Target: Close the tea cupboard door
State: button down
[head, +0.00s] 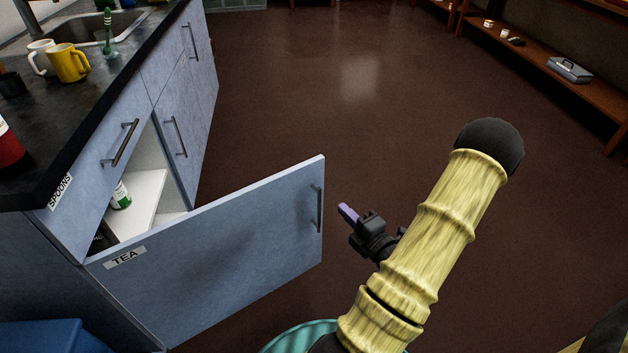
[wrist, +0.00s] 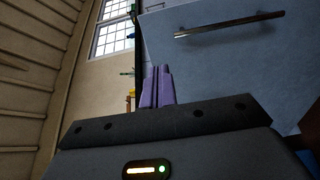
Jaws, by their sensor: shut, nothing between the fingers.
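The tea cupboard door (head: 225,260) stands wide open in the head view, a blue-grey panel with a "TEA" label (head: 125,257) at its hinge end. Its bar handle (head: 318,209) is near the free edge. My gripper (head: 347,212) is shut and empty, just right of that free edge, with a small gap visible. In the wrist view the purple fingers (wrist: 158,88) are together, and the door (wrist: 225,70) with its handle (wrist: 230,24) fills the upper right. The cupboard opening (head: 150,190) shows a white shelf with a green-and-white container.
A dark counter (head: 80,100) carries a sink, a white mug and a yellow mug (head: 70,63). The drawer labelled "SPOONS" (head: 95,185) is above the opening. A blue box-like thing (head: 45,337) is at lower left. Brown floor (head: 300,90) is clear beyond the door.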

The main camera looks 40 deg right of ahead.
jog(key=shift+d+f, duration=0.1)
jog(key=b, duration=0.5)
send_near(309, 175)
jog(key=w, duration=0.7)
jog(key=shift+d, duration=0.25)
